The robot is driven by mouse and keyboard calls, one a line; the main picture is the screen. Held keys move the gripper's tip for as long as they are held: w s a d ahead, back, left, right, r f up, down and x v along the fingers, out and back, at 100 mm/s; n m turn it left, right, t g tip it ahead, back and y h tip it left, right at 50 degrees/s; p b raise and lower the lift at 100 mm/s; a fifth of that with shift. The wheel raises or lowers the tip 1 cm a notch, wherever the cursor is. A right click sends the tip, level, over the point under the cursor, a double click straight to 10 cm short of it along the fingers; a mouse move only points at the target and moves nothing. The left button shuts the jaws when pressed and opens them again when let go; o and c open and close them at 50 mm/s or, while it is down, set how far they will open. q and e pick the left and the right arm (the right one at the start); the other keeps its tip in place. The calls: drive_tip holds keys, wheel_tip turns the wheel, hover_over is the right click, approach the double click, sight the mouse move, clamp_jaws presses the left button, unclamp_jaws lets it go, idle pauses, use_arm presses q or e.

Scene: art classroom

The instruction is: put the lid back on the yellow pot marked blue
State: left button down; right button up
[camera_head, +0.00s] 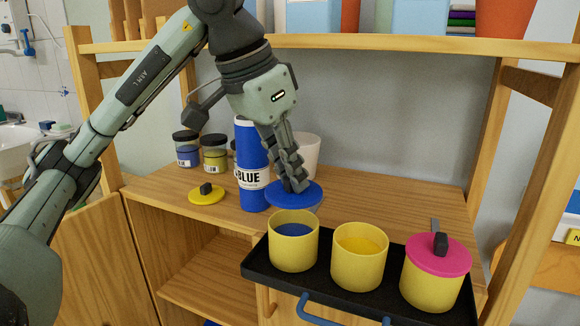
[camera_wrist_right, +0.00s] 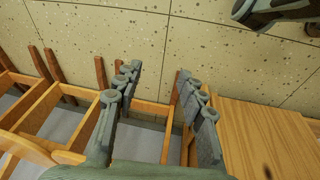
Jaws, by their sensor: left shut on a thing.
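A yellow pot (camera_head: 292,255) with blue paint inside stands open at the left of a black tray (camera_head: 262,272); I see no readable mark on it. A middle yellow pot (camera_head: 357,270) with yellow paint is also open. A right yellow pot (camera_head: 430,288) wears a pink lid (camera_head: 440,262). My left gripper (camera_head: 297,184) is shut on the blue lid (camera_head: 283,198), its fingers hiding the knob. The lid is roughly level, behind the left pot; whether it touches the shelf is unclear. My right gripper (camera_wrist_right: 158,88) is open and empty in the right wrist view, above the floor.
A yellow lid (camera_head: 207,198) lies on the wooden shelf. A blue bottle (camera_head: 252,150) labelled BLUE stands just left of my left gripper, with a white cup (camera_head: 308,155) behind. Small jars (camera_head: 214,155) stand at the back left. The shelf's back right is clear.

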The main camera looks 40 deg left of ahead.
sight(286, 188)
use_arm(q)
wheel_tip(286, 188, down, 2)
drive_tip(key=shift+f+b, duration=0.2)
drive_tip(key=shift+b, duration=0.65)
drive_tip(key=shift+f+b, duration=0.75)
drive_tip(key=shift+f, duration=0.1)
use_arm(e)
wheel_tip(286, 188, up, 8)
drive_tip(key=shift+w+d+r, duration=0.15)
drive_tip(key=shift+w, duration=0.3)
drive_tip(key=shift+f, duration=0.25)
use_arm(q)
drive_tip(key=shift+f+b, duration=0.2)
drive_tip(key=shift+b, duration=0.25)
use_arm(e)
drive_tip(key=shift+f, duration=0.25)
idle(0.3)
use_arm(q)
drive_tip(key=c, duration=1.5)
unclamp_jaws()
drive_tip(key=shift+o, duration=0.2)
